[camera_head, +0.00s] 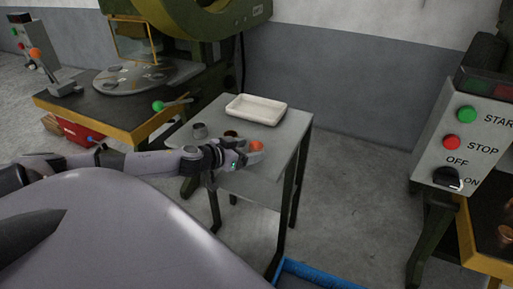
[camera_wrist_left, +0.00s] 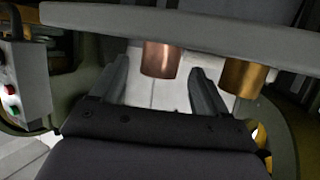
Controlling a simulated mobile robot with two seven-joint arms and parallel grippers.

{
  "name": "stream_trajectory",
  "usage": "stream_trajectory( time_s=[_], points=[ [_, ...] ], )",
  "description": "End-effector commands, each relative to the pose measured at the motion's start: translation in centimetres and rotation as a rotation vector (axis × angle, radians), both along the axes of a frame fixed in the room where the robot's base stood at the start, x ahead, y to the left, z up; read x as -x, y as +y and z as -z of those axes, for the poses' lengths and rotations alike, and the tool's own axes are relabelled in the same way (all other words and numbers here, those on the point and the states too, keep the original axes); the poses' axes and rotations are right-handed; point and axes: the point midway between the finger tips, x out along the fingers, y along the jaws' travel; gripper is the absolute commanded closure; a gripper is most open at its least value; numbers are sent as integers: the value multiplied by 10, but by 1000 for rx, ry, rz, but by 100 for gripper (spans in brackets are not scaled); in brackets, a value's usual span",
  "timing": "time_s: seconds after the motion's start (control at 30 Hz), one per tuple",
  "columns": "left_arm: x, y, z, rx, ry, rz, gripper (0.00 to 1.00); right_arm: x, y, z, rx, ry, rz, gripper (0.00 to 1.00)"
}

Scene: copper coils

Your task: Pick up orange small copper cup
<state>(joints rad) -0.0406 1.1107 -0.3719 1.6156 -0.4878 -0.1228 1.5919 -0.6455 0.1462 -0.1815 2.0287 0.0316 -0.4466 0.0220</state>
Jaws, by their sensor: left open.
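In the left wrist view a copper-coloured cup (camera_wrist_left: 160,59) shows between the two spread fingers of my left gripper (camera_wrist_left: 160,70), with a gap on each side. The left gripper is open. I cannot tell how far the cup reaches in between the fingers. My right gripper is not in view.
A brass-coloured cup (camera_wrist_left: 241,78) is beside the right finger in the wrist view. A control box (camera_head: 466,140) stands at right.

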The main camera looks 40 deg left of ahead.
Motion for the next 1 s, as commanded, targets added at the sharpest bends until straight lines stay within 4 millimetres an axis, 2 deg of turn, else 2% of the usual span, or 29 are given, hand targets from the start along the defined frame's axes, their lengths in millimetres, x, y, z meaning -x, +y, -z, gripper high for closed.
stream_trajectory(
  time_s=[0.5, 0.7, 1.0],
  points=[
    [-33, -3, 3, -1, -3, 0, 25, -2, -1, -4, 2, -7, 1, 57],
    [-47, -4, 10, 1, -2, -1, 25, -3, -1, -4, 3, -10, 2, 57],
    [-51, -5, 12, 1, 0, 0, 25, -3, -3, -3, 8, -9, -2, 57]
  ],
)
